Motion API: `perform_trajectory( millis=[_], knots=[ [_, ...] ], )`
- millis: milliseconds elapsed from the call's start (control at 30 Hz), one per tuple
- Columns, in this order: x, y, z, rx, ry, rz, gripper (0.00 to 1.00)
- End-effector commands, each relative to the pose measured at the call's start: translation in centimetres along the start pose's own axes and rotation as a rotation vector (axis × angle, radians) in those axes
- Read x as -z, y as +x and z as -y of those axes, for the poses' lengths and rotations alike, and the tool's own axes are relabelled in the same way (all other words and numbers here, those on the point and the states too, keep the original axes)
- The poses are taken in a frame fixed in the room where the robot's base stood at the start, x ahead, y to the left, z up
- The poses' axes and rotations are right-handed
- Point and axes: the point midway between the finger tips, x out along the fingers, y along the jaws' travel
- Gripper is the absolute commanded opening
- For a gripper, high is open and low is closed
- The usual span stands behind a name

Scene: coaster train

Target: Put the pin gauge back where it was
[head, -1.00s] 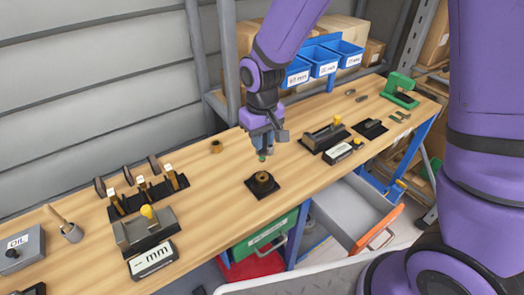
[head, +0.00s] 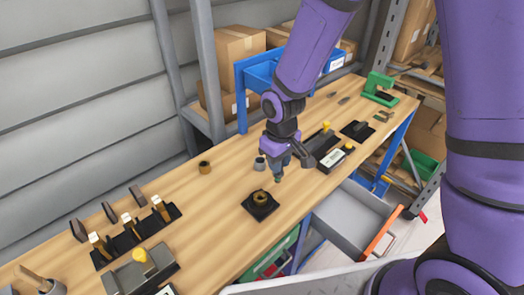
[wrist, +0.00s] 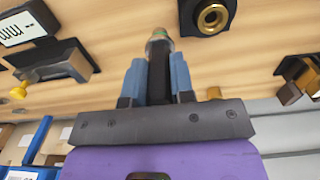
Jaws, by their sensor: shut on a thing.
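My gripper (head: 277,168) is shut on the pin gauge (wrist: 158,75), a dark cylinder with a green band and a tan-grey tip. In the head view the gauge (head: 278,178) points down and only its tip end shows. It hangs above the bench, just behind and right of a brass ring on a black base (head: 262,202). The ring also shows in the wrist view (wrist: 212,16), up and right of the gauge tip. A black rack (head: 135,238) with several upright pieces stands at the left. I cannot tell which spot the gauge came from.
Yellow-knobbed fixtures stand at the right (head: 322,143) and front left (head: 140,268). An open drawer (head: 352,213) juts out below the bench. Bare wood lies between the rack and ring.

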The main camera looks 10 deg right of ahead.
Motion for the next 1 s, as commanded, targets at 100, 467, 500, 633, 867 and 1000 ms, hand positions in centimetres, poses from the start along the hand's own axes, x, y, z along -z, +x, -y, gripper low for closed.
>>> perform_trajectory(
  millis=[100, 467, 500, 633, 867, 1000],
  knots=[
    [2.8, 0.3, -0.9, 0.000, 0.001, -0.001, 0.00],
    [9.3, 0.9, -2.9, 0.000, 0.001, 0.000, 0.00],
    [9.7, 1.0, -3.0, 0.000, 0.001, 0.000, 0.00],
    [10.2, 1.0, -3.1, 0.000, 0.001, 0.001, 0.00],
    [10.9, 3.0, -3.3, 0.001, 0.000, 0.004, 0.00],
    [10.9, 4.5, -3.3, 0.000, 0.000, 0.002, 0.00]
  ],
)
